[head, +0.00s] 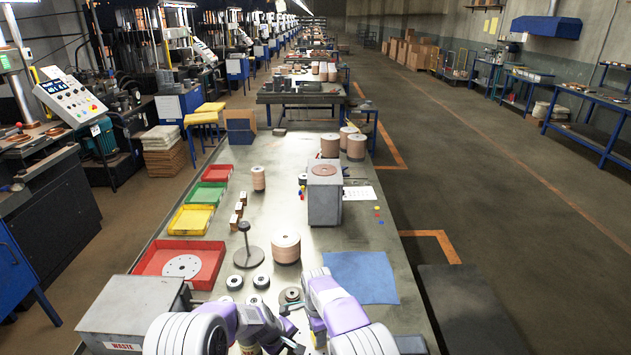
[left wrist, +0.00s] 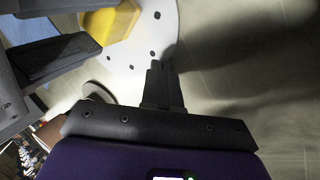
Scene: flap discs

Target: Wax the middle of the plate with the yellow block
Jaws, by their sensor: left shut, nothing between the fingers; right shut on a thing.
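In the left wrist view a white round plate (left wrist: 147,45) with small dark holes lies at the top. The yellow block (left wrist: 112,22) is over the plate, in front of my right gripper, whose dark fingers (left wrist: 58,58) come in from the left. My right gripper is shut on the block; I cannot tell if the block touches the plate. My left gripper (left wrist: 163,82) is shut and empty beside the plate's lower edge.
A red tray (head: 146,262) holds a white disc. Yellow (head: 191,220) and green trays stand behind it. A waste box (head: 130,300) is front left. A stand (head: 244,250), disc stacks (head: 286,248), a grey block (head: 324,200) and a blue cloth (head: 360,277) surround the work area.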

